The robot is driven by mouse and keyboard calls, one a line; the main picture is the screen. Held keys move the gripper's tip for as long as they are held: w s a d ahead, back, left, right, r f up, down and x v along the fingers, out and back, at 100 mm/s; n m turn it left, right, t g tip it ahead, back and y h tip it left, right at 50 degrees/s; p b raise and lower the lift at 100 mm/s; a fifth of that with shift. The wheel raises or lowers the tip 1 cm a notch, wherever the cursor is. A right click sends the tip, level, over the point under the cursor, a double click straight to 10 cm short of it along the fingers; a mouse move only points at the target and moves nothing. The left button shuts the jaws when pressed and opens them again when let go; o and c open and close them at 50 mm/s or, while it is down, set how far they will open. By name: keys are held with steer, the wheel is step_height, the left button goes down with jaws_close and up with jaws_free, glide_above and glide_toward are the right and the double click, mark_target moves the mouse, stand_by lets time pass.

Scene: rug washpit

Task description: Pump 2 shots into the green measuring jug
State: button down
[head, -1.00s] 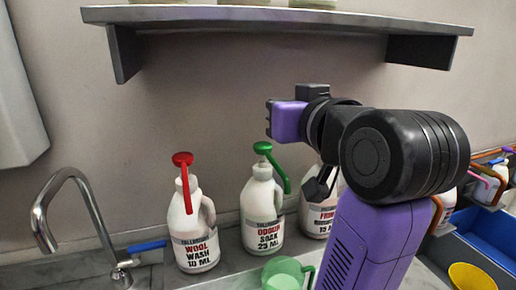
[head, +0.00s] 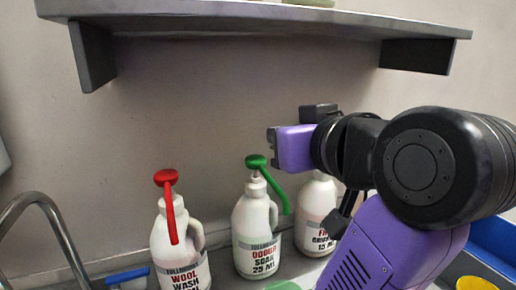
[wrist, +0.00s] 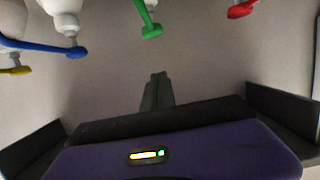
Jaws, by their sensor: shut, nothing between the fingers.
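The green measuring jug (head: 283,286) shows only as a sliver of rim at the bottom edge of the head view. Behind it stands a white bottle labelled Odour Soak 25 ml (head: 256,222) with a green pump head (head: 257,162). To its left is a white Wool Wash bottle (head: 180,250) with a red pump head (head: 166,178). A third white bottle (head: 318,215) stands to the right, partly hidden by my arm. My gripper (wrist: 155,90) is shut and empty, raised near the wall to the right of the green pump. The wrist view shows the green pump (wrist: 150,28).
A grey shelf (head: 260,18) with brackets hangs above the bottles. A blue basin (head: 490,245) and a yellow container (head: 475,284) are at lower right.

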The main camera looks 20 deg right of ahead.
steer(key=shift+r+p+x, duration=0.2)
steer(key=shift+p+x, duration=0.65)
steer(key=shift+p, duration=1.15)
steer(key=p, duration=0.1)
glide_above(262, 168)
steer(key=x, duration=0.2)
steer(key=shift+f, duration=0.9)
step_height(262, 168, down, 3)
steer(key=shift+p, duration=0.4)
steer(key=shift+f, duration=0.55)
steer(key=shift+f, duration=0.1)
steer(key=shift+f+b, duration=0.7)
steer(key=shift+f, duration=0.8)
